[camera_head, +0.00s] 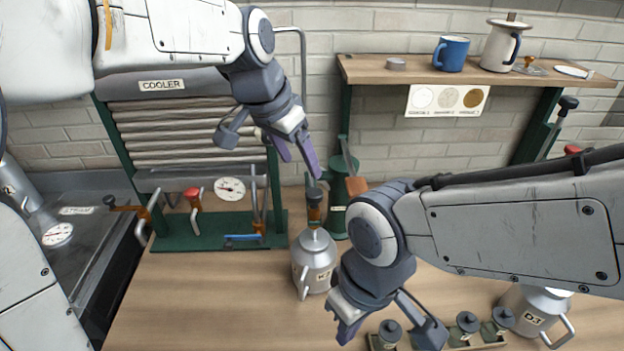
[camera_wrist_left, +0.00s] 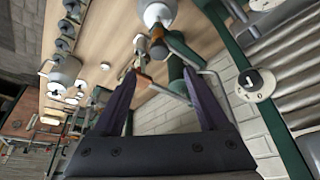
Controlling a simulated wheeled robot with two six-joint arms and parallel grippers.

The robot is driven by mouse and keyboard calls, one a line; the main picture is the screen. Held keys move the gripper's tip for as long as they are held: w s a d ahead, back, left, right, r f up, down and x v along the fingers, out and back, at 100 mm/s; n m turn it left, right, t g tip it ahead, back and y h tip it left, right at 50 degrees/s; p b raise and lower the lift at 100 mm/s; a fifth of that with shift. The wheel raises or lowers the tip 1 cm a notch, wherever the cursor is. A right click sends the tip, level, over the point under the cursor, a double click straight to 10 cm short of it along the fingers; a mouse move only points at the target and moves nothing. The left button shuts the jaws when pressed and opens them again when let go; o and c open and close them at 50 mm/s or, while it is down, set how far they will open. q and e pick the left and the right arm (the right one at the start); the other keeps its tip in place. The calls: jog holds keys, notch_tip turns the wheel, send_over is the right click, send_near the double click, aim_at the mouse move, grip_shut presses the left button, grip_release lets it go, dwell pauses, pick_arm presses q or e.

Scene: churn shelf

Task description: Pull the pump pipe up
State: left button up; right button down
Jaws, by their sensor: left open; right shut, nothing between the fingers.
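A bent silver pipe (camera_head: 303,62) rises behind my left wrist in the head view; its lower part is hidden. The green pump body (camera_head: 338,213) stands on the bench behind the can, with a wooden-handled lever (camera_head: 356,186). Which piece is the pump pipe I cannot tell for sure. My left gripper (camera_head: 298,164) is open and empty, purple fingers pointing down, above and left of an orange-and-black fitting (camera_head: 314,207) over the can. In the left wrist view, a thin bent metal rod (camera_wrist_left: 170,93) shows beyond the fingers. My right gripper (camera_head: 347,330) is shut and empty, low in front.
A silver can (camera_head: 314,262) stands below the fitting. The cooler (camera_head: 180,125) with a green base and valves is at left. A wooden shelf (camera_head: 420,72) holds mugs at the back. Dark-lidded jars (camera_head: 467,322) and another can (camera_head: 535,312) sit front right. The front-left bench is clear.

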aim_at(314, 192)
pick_arm(q)
jog(key=p+x, duration=0.1)
jog(key=x, duration=0.9)
grip_shut()
jog(key=shift+s, duration=0.1)
dwell(1.1)
